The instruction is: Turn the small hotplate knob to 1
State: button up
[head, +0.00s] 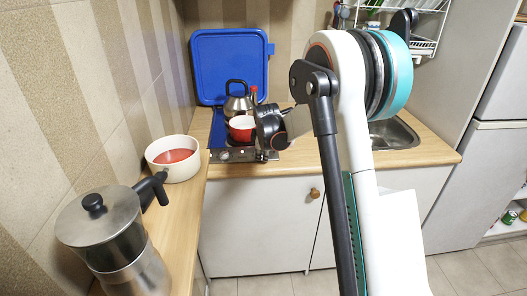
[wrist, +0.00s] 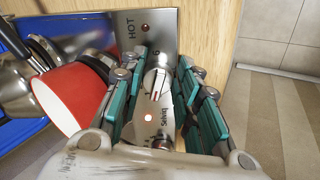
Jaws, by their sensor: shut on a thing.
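My gripper (wrist: 163,65) has its two teal-sided fingers shut around a pale round knob (wrist: 157,85) on the hob's front panel (wrist: 105,22). A dark red line shows on the knob face. Part of the dial marking shows beside the fingertips, but the fingers hide most of it, so I cannot read the setting. In the head view my gripper (head: 266,152) is at the right end of the hob front and covers this knob. Another knob (head: 225,155) shows at the left of that front.
The blue lid (head: 230,65) stands open behind the hob. A steel kettle (head: 237,104) and a red pot (head: 241,128) stand on the hob, the pot close to my gripper. A white pot (head: 173,157) and a steel coffee pot (head: 105,235) stand on the left counter.

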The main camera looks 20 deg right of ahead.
jog(key=shift+s+a+m, duration=0.1)
jog(key=shift+m, duration=1.1)
jog(key=shift+f, duration=0.1)
jog(key=o, duration=0.9)
jog(key=shift+o, duration=0.2)
jog(key=v, duration=1.2)
